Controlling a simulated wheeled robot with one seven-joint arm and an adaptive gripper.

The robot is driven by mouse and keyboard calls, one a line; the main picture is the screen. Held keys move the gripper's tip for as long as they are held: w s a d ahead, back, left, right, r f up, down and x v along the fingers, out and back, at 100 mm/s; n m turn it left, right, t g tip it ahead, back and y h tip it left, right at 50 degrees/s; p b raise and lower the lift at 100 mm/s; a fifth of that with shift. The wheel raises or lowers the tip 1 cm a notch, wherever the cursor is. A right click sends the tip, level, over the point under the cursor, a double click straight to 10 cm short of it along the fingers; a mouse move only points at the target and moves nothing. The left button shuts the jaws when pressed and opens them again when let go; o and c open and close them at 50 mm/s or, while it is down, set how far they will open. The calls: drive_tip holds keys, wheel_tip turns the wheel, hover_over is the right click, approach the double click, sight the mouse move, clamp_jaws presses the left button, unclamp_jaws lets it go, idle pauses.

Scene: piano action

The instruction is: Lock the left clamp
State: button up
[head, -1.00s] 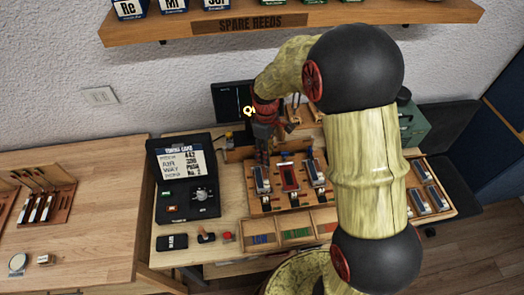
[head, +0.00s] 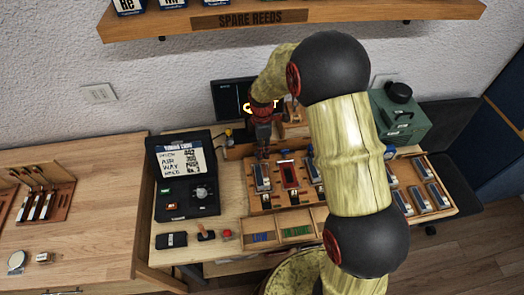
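A wooden fixture board (head: 277,200) stands on the workbench in the head view. On its left is a silver and dark blue clamp-like block (head: 262,180), the leftmost of the row. A red-framed piece (head: 289,176) sits in the middle, and a similar silver and blue block (head: 315,170) is to the right, partly hidden by my arm. My gripper (head: 263,155) points down right at the far end of the left block. It is too small and dark to tell whether it touches the block or whether its fingers are open.
A black case (head: 186,207) with a lid sheet stands left of the board. A parts tray (head: 272,226) lies in front. A tray of similar blocks (head: 441,181) and a green box (head: 400,122) are to the right. A dark screen (head: 228,97) stands behind. A shelf (head: 350,15) hangs above.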

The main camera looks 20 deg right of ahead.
drive_tip(key=shift+f, duration=0.75)
drive_tip(key=c, duration=0.3)
clamp_jaws()
